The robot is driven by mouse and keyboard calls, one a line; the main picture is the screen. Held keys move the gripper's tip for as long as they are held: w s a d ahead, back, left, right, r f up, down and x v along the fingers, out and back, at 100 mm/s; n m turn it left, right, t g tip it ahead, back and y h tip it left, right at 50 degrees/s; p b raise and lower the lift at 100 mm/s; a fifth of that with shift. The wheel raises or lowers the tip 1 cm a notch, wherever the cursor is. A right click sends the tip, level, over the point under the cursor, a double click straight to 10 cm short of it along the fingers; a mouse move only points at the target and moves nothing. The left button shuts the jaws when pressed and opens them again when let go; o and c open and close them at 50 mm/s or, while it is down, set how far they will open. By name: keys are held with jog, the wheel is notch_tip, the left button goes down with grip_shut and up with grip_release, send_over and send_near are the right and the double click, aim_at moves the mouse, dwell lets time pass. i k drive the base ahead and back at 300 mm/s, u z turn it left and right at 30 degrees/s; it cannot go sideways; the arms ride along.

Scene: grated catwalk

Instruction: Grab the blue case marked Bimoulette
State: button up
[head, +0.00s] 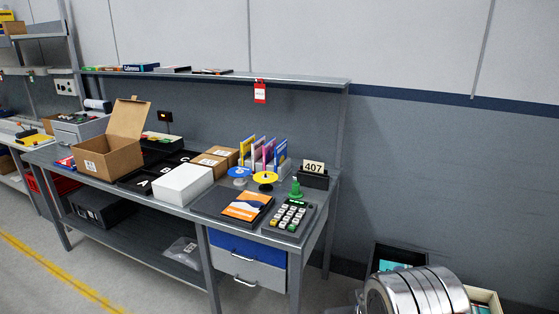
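I cannot read the name Bimoulette on anything in the head view. A blue case (139,67) with pale lettering lies on the shelf above the workbench, but its small text looks like a different word. Several thin cases (262,153), with blue, yellow, pink and purple among their colours, stand upright in a rack on the bench; their markings are too small to read.
The grey workbench (205,200) holds an open cardboard box (110,155), a white box (182,184), an orange-and-dark case (247,206), a keypad (290,217) and a 407 sign (314,168). A dark crate (375,256) is at the lower right. Floor at lower left is clear.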

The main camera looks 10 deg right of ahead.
aim_at(281, 149)
jog(key=i, duration=0.95)
jog(key=k, duration=1.3)
jog(key=u, duration=0.45)
jog(key=i, duration=0.75)
jog(key=u, duration=0.75)
jog(key=i, duration=0.8)
jog(key=u, duration=0.15)
